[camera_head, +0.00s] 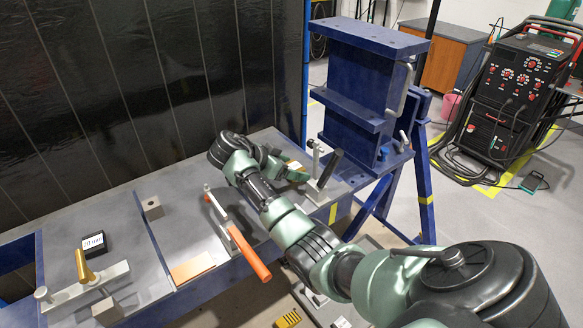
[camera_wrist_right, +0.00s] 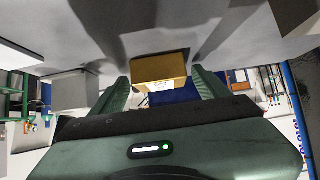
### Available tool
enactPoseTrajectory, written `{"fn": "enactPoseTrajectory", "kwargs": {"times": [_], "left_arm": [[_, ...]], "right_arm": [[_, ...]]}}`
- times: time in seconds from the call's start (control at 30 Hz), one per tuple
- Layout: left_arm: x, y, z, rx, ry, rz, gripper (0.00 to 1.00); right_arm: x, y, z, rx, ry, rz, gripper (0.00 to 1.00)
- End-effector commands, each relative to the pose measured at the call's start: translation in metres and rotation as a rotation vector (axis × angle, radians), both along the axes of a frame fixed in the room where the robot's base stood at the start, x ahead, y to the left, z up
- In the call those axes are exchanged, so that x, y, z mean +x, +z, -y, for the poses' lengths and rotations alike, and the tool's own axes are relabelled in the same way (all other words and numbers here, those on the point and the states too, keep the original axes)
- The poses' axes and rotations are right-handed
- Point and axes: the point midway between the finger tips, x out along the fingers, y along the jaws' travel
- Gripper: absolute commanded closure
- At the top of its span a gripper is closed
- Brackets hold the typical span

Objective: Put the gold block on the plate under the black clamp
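The gold block (camera_head: 294,165) shows as a small yellow patch beside my right gripper (camera_head: 287,174) in the head view, mostly hidden by it. In the right wrist view the gold block (camera_wrist_right: 160,70) sits against the grey surface, between or just beyond the two green fingertips. The fingers are spread, with a narrow gap on each side of the block. The black clamp (camera_head: 330,168) stands just right of the gripper with its black handle raised. Its grey plate (camera_head: 327,192) lies beneath it. My left gripper is not in view.
An orange-handled clamp (camera_head: 248,252) stands left of my right arm, near a tan plate (camera_head: 192,268). A grey block (camera_head: 152,208) and a black 20 mm box (camera_head: 93,244) lie further left. A tall blue fixture (camera_head: 362,90) rises behind the black clamp.

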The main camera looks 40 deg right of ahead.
Motion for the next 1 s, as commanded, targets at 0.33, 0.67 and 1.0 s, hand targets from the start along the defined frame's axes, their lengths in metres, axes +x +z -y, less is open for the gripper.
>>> {"fn": "enactPoseTrajectory", "kwargs": {"times": [0.33,0.67,1.0], "left_arm": [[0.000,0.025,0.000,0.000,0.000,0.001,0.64],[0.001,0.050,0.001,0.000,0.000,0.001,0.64],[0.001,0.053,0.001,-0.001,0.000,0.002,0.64]], "right_arm": [[0.004,0.030,-0.032,0.003,0.002,0.001,0.24],[0.010,0.067,-0.082,0.001,0.001,0.001,0.24],[0.011,0.074,-0.095,0.000,-0.001,-0.001,0.24]]}}
